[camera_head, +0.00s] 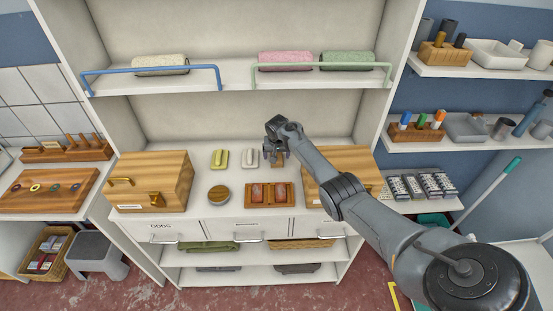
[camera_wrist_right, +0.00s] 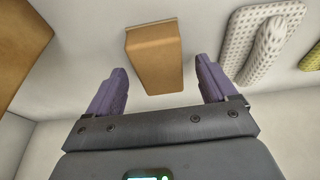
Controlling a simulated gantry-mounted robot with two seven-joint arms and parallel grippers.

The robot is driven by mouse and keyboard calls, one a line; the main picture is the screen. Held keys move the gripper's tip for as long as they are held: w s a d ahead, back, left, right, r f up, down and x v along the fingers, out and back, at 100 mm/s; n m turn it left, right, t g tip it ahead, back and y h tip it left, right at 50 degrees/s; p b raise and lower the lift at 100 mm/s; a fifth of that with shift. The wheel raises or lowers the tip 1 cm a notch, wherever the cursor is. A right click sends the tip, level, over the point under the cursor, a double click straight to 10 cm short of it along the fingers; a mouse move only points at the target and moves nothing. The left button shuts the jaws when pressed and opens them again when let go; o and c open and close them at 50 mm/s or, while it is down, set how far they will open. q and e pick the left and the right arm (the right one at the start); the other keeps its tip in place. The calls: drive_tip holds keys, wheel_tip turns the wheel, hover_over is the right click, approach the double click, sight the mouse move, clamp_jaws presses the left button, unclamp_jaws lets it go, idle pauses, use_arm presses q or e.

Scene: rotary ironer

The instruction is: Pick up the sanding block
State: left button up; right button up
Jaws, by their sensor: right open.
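The sanding block is a tan-brown block (camera_wrist_right: 154,58) in the right wrist view, lying on the white shelf. It sits ahead of and between the two purple fingers of my right gripper (camera_wrist_right: 158,88), with a gap on each side. The gripper is open and nothing is held. In the head view my right gripper (camera_head: 276,157) is over the counter and mostly covers the block; a bit of brown (camera_head: 279,164) shows by the fingers. My left gripper is in neither view.
A white dotted block with a handle (camera_wrist_right: 262,42) lies beside the block; it also shows in the head view (camera_head: 249,158), with a yellow one (camera_head: 219,158). A round wooden item (camera_head: 219,195) and wooden tray (camera_head: 248,200) stand in front. Wooden boxes (camera_head: 170,180) (camera_head: 352,160) flank the counter.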

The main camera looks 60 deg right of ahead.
drive_tip(key=shift+f, duration=0.25)
idle(0.4)
drive_tip(key=c, duration=1.1)
